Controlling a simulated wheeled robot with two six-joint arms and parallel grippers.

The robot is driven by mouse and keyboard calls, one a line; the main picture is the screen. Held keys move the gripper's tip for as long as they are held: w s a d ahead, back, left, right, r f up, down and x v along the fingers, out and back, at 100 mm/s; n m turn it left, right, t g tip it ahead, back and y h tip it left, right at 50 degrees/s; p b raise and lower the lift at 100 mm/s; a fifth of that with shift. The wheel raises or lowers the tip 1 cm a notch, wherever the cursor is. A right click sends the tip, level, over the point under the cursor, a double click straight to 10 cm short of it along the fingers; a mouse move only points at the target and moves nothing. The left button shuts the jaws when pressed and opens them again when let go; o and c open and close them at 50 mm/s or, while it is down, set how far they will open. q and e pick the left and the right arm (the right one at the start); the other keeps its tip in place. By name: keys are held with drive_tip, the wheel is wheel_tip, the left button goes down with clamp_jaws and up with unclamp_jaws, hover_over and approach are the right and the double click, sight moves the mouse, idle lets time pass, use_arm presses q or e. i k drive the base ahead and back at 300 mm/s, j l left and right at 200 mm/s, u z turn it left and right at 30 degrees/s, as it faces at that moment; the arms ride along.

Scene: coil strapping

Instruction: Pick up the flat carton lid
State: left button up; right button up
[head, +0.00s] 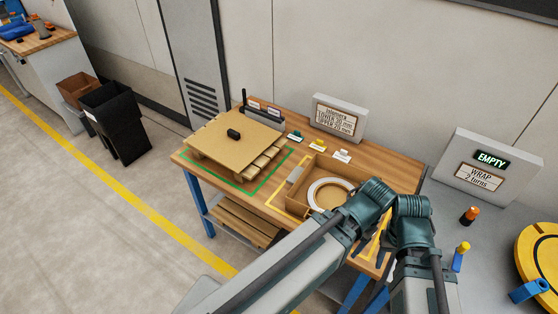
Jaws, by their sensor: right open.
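The flat carton lid (215,150) is a thin tan square board with a small black block-shaped grip (233,134) near its middle. It lies flat on a slatted wooden pallet (259,165) at the left of the workbench. To its right stands an open carton (292,195) with a white ring-shaped coil (315,190) inside, partly hidden by my arm. My right gripper (369,254) is open at the bench's right front, well apart from the lid and largely hidden behind my arm. My left gripper is not in view.
Small coloured blocks and a sign (338,118) stand along the back of the workbench (392,166). A grey table at right holds an EMPTY/WRAP sign (487,170), an orange-topped item (469,214) and a yellow disc (542,250). Black bins (115,120) stand left on open floor.

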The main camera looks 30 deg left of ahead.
sight(235, 141)
drive_tip(key=u, duration=1.4)
